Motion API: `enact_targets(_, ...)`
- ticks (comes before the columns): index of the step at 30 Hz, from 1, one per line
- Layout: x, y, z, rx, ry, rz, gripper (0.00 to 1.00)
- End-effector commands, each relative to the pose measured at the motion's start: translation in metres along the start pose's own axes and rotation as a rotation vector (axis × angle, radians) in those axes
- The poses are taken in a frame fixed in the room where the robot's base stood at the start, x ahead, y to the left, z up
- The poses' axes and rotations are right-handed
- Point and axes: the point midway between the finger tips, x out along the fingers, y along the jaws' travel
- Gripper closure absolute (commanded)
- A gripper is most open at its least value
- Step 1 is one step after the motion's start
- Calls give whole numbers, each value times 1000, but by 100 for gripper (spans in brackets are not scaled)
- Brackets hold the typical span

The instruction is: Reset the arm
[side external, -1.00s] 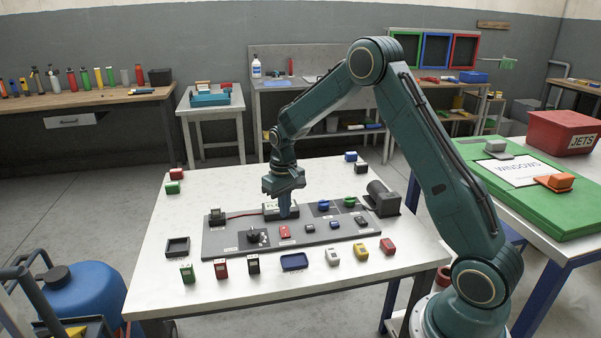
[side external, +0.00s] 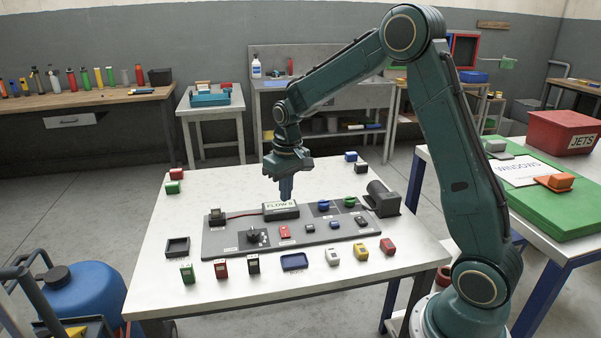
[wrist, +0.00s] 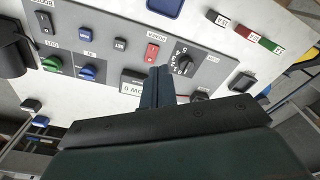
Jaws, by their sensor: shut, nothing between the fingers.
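My gripper (side external: 286,190) is shut and empty. In the side view it points down above the grey panel (side external: 225,241), just above a box labelled FLOW (side external: 281,211). In the wrist view my gripper's fingers (wrist: 156,75) are together over the panel and partly cover that box (wrist: 133,80). My arm reaches in from the right and is bent at a high elbow.
The panel carries a dial (wrist: 184,65), a red switch (wrist: 152,52), a green knob (wrist: 53,64) and a blue knob (wrist: 87,72). Small coloured blocks, a black tray (side external: 177,246) and a blue tray (side external: 294,262) stand around it on the white table (side external: 180,210). Space above is clear.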

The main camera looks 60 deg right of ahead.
Motion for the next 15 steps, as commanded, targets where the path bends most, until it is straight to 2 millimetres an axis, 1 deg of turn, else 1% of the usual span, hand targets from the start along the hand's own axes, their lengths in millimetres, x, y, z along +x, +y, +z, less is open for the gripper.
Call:
enact_targets(1, -14, -5, 7, -9, 18, 0, 100)
enact_targets(6, -51, -16, 30, -34, 65, -3, 100)
enact_targets(11, -81, -26, 56, -56, 108, -6, 100)
enact_targets(15, -103, -33, 81, -76, 145, -10, 100)
